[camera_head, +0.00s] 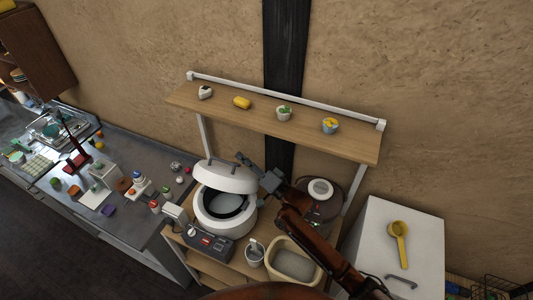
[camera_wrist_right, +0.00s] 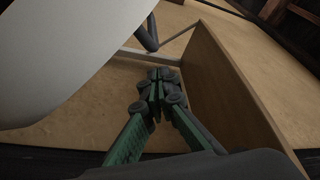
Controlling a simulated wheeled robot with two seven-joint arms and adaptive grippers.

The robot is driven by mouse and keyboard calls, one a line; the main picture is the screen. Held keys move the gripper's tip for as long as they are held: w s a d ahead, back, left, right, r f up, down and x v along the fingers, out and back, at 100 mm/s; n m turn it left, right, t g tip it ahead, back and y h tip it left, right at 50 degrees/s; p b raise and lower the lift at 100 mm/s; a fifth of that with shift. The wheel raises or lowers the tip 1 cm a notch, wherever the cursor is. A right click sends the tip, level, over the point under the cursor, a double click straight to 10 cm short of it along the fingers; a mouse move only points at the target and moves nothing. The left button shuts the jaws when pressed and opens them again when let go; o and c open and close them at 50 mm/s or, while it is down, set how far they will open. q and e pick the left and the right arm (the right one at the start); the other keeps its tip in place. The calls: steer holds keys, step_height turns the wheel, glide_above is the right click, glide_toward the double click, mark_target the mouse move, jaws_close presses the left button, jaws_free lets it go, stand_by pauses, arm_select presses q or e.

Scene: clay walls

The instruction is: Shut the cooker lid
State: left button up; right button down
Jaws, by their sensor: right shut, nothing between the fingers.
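The white cooker (camera_head: 222,221) stands on the wooden stand with a dark opening showing a grey pot inside. Its white lid (camera_head: 225,178) is raised and tilted up at the back, with a dark handle (camera_head: 222,162) on its outer face. My right gripper (camera_head: 243,160) is shut and empty, just behind and right of the lid. In the right wrist view the fingertips (camera_wrist_right: 160,76) are together, and the lid (camera_wrist_right: 60,60) fills the upper left with its handle (camera_wrist_right: 149,35) beyond. I cannot tell whether the gripper touches the lid. My left gripper is out of view.
A wooden shelf (camera_head: 280,124) with small items hangs above the gripper; its board (camera_wrist_right: 235,90) is close in the wrist view. A beige bin (camera_head: 272,266) and a metal cup (camera_head: 254,253) stand right of the cooker. A white cabinet (camera_head: 378,240) bears a yellow ladle (camera_head: 399,240).

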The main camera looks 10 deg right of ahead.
mark_target(236, 177)
steer(key=s+a+f, duration=0.1)
steer(key=s+a+p, duration=0.1)
steer(key=s, duration=0.1)
steer(key=s+a+f, duration=0.1)
steer(key=shift+s+a+f, duration=0.2)
steer(key=shift+s+f, duration=0.1)
steer(key=shift+s, duration=0.1)
steer(key=s+a+f+b, duration=0.1)
steer(key=s+a+f, duration=0.2)
steer(key=s+f, duration=0.2)
steer(key=shift+s+a+f, duration=0.3)
steer(key=shift+a+f, duration=0.05)
steer(key=shift+f, duration=0.65)
step_height(236, 177, up, 10)
steer(key=shift+r, duration=0.1)
